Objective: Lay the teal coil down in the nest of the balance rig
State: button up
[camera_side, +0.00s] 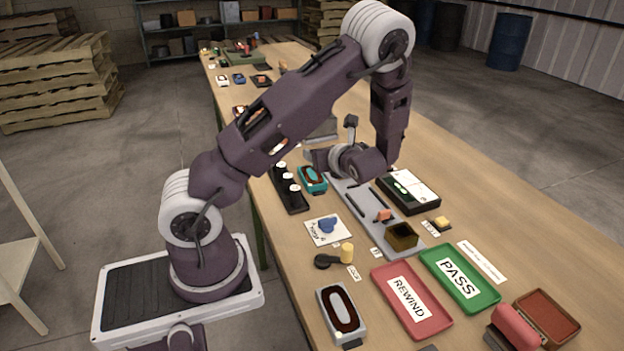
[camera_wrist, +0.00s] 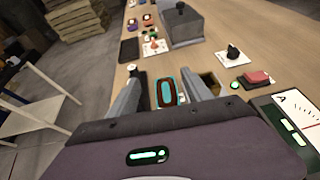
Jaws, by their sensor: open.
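The teal coil (camera_side: 313,178), an oblong teal piece with a dark ring, lies on the bench left of the grey rig plate. In the wrist view the teal coil (camera_wrist: 158,93) shows between the two fingers of my gripper (camera_wrist: 162,82), which is open. I cannot tell whether either finger touches it. The grey plate (camera_side: 348,190), which looks like the balance rig, carries dark bars, a small orange piece and an open brown box (camera_side: 402,235) at its near end. I cannot tell which part is the nest. My arm hides the plate's far end.
A meter box (camera_side: 425,192) stands right of the plate. A black strip with white knobs (camera_side: 291,188) stands close left of the coil. A grey coil (camera_side: 341,312), a red REWIND tray (camera_side: 388,275) and a green PASS tray (camera_side: 436,258) are nearer.

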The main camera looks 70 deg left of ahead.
notch_tip(320, 180, up, 7)
jog(key=m+h, duration=0.9)
jog(key=m, duration=2.7)
send_over(312, 175)
jog(key=d, duration=0.3)
jog(key=shift+g, duration=0.3)
notch_tip(312, 175, down, 10)
jog(key=shift+s+f, duration=0.15)
jog(key=shift+f, duration=0.1)
jog(key=x, duration=0.7)
jog(key=shift+a+f, duration=0.1)
jog(key=shift+f, duration=0.25)
jog(key=shift+f, duration=0.25)
